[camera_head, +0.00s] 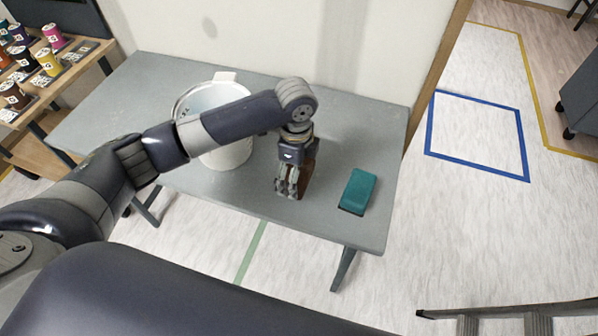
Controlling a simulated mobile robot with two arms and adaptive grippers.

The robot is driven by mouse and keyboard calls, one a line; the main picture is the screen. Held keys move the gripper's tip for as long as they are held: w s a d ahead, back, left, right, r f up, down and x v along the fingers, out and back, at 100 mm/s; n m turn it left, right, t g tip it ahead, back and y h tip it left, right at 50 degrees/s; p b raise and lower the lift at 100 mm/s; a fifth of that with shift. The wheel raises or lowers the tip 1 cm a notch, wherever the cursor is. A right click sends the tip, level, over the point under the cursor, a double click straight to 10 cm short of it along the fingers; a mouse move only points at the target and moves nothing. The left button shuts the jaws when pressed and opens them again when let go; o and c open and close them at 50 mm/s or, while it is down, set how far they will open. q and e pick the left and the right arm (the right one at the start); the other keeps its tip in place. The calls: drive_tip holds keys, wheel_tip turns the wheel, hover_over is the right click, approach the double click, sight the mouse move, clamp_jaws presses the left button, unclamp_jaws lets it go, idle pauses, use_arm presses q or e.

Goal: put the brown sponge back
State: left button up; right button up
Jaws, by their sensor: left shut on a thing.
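The brown sponge (308,172) is at the right part of the grey table (120,100), partly hidden behind my left gripper. My left gripper (288,190) points down and is shut on the brown sponge. I cannot tell whether the sponge touches the table top. My right gripper is not in view.
A teal sponge-like block (358,191) lies to the right of my left gripper. A white bucket (232,152) stands on the table to its left, partly behind my left arm. A wooden rack with several coloured spools (48,62) is at the far left. The wall is behind the table.

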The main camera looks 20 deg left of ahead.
use_arm(q)
drive_tip(key=shift+w, duration=0.35)
drive_tip(key=shift+w+d+f+p, duration=0.1)
drive_tip(key=shift+w+f+p, duration=0.25)
drive_tip(key=shift+f+p, duration=0.2)
drive_tip(key=shift+w+f+p, duration=0.3)
drive_tip(key=shift+f+p, duration=0.1)
drive_tip(key=shift+f, duration=0.7)
drive_tip(key=o, duration=0.8)
drive_tip(key=shift+f, duration=0.15)
